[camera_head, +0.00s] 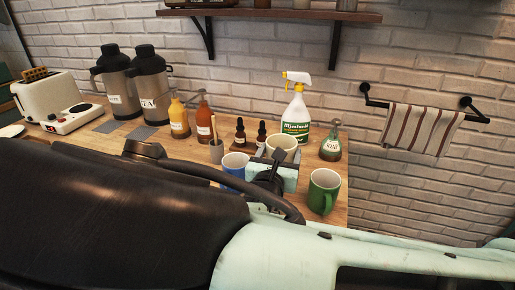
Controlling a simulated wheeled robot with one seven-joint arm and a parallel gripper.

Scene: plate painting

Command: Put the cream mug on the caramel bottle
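The cream mug (285,142) stands behind the end of my arm, with its rim and upper part showing; its lower part is hidden. My gripper (279,155) is right at this mug, with dark finger parts near its sides. The wrist hides most of the fingers, so I cannot tell whether they touch or grip it. An orange-brown pump bottle (204,121) with a white label, seemingly the caramel bottle, stands upright to the left, further back on the counter. Its label is too small to read.
A blue mug (234,166) is close left of my gripper, a green mug (323,192) close right. A yellow pump bottle (179,120), two dropper bottles (240,133), a spray bottle (296,115) and a soap bottle (331,145) stand behind. Flasks (151,86) and a toaster (48,95) are left.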

